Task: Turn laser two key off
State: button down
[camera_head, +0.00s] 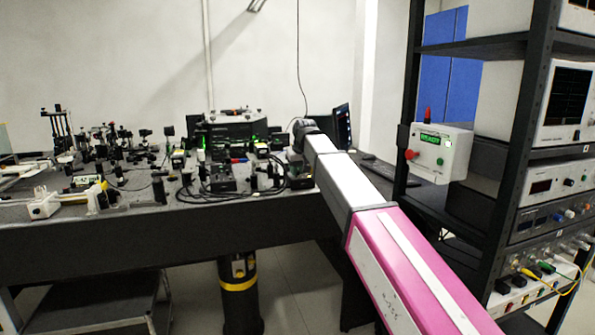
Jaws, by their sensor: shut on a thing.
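My gripper (301,130) is the small dark end of my pink and white arm, at the back of the optical bench (120,240), right of its middle. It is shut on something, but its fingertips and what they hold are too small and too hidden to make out. Black modules with cables (225,177) stand on the bench left of and below it. I cannot pick out the laser two key or read its position in this view.
A rack (530,120) of instruments stands at the right. A white control box (440,152) with a lit green display and a red button is fixed to its side. A monitor (342,125) stands behind my arm. Optics (115,145) crowd the bench's left half.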

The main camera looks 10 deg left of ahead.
jog(key=n+g, duration=0.1)
jog(key=n, duration=0.3)
jog(key=shift+w+d+y, duration=0.1)
jog(key=shift+w+y, duration=0.05)
jog(key=shift+y, duration=0.25)
jog(key=n+g, duration=0.1)
jog(key=n, duration=0.1)
jog(key=n+g+y, duration=0.1)
jog(key=n, duration=0.1)
jog(key=shift+w+n, duration=0.15)
jog(key=shift+n, duration=0.15)
jog(key=n, duration=0.2)
jog(key=n+g, duration=0.1)
jog(key=n, duration=0.1)
jog(key=shift+w+g, duration=0.15)
jog(key=shift+g, duration=0.15)
jog(key=shift+n+g+h, duration=0.4)
jog(key=shift+n+g, duration=0.3)
jog(key=shift+n, duration=1.4)
jog(key=c, duration=1)
grip_release()
jog(key=shift+o, duration=0.2)
